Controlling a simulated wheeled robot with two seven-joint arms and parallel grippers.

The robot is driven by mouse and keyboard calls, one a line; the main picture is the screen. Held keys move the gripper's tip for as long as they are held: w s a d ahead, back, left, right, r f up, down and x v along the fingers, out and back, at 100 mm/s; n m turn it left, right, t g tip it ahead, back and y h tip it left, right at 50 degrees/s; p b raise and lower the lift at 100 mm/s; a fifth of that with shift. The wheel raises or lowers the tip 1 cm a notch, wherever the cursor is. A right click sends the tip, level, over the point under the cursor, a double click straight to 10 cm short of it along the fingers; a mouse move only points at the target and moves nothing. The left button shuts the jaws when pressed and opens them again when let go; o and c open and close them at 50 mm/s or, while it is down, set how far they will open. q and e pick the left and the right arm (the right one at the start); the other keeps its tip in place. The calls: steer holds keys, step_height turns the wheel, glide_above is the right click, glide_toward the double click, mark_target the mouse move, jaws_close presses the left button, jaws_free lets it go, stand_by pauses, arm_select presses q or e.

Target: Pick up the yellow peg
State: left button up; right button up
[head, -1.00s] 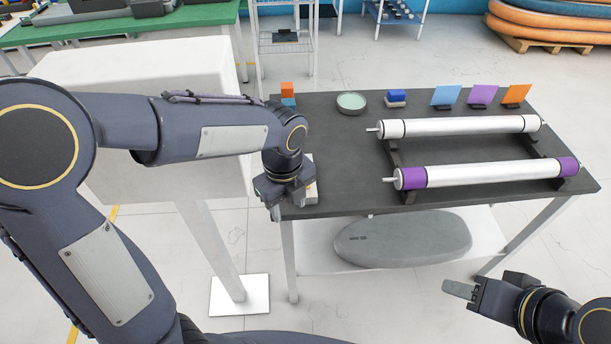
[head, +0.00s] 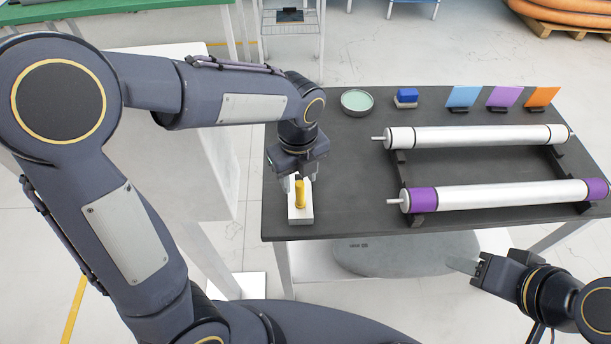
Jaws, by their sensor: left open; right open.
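The yellow peg (head: 300,194) stands upright on a small white block (head: 300,214) at the left end of the dark table. My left gripper (head: 296,178) is over the block, just behind the peg's top in the picture, pointing down and open. I cannot tell whether its fingers are around the peg or only near it. My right gripper (head: 466,265) is open and empty, in front of the table's front edge at the lower right.
The dark table (head: 345,200) carries a white roller (head: 475,137) and a purple-ended roller (head: 510,195) on a rack. The table's middle left is bare.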

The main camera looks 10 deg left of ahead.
mark_target(300, 192)
arm_select(q)
steer(key=shift+w+f, duration=0.1)
steer(key=shift+w, duration=0.2)
steer(key=shift+w+f, duration=0.1)
steer(key=shift+f, duration=1.15)
steer(key=f, duration=0.5)
steer(key=shift+w+a+p, duration=0.1)
steer(key=shift+w+p, duration=0.1)
steer(key=shift+p, duration=0.15)
jaws_close()
